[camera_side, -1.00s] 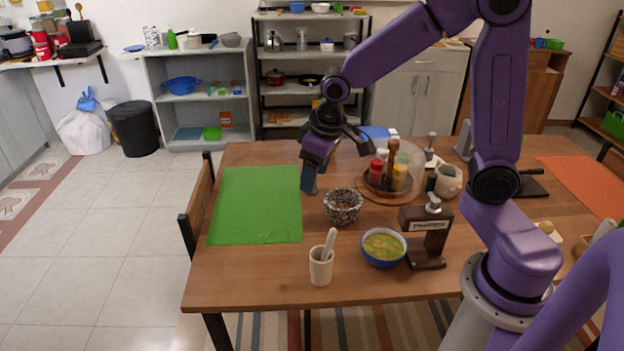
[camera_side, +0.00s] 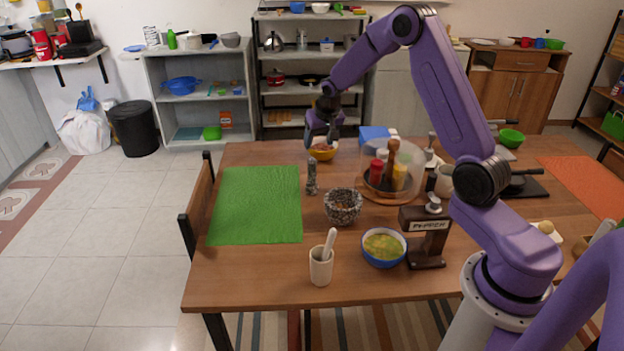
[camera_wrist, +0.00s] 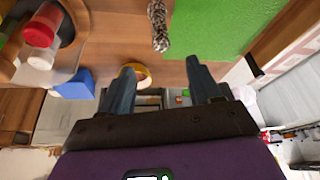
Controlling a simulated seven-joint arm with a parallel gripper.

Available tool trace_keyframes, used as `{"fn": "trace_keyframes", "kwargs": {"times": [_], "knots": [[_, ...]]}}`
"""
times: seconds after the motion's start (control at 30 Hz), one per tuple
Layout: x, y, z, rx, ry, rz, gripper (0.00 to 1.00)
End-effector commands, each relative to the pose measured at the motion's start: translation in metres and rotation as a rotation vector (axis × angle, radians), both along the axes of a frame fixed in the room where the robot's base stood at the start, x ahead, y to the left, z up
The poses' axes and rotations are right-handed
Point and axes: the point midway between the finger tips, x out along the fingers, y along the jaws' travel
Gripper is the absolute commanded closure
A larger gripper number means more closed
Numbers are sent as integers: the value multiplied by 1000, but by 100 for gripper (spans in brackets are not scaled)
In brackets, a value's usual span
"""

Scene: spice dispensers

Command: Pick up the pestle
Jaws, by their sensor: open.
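The grey speckled pestle (camera_side: 311,178) stands upright on the wooden table, between the green mat and the speckled stone mortar (camera_side: 343,204). In the wrist view the pestle (camera_wrist: 158,27) is near the top edge, beyond my fingertips and apart from them. My gripper (camera_side: 320,138) is near the far edge of the table, behind the pestle and over a yellow-orange bowl. The wrist view shows my gripper (camera_wrist: 160,66) with its two fingers apart and nothing held between them. A white stick (camera_side: 329,243) leans in a beige cup (camera_side: 321,268) nearer the front.
The green mat (camera_side: 256,205) lies left of the pestle. A clear dome over spice bottles (camera_side: 400,177) stands to the right. The yellow-orange bowl (camera_side: 322,153) sits below my gripper. A soup bowl (camera_side: 384,248) and a dark dispenser stand (camera_side: 428,237) are at the front right.

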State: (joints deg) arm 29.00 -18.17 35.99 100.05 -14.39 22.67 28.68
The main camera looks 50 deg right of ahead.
Motion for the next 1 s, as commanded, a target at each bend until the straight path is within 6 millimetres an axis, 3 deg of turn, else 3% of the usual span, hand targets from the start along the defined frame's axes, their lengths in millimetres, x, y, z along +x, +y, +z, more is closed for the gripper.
{"fn": "trace_keyframes", "kwargs": {"times": [0.5,1.0], "knots": [[27,-13,-77,1,4,2,37],[41,-19,-112,1,3,2,37]]}}
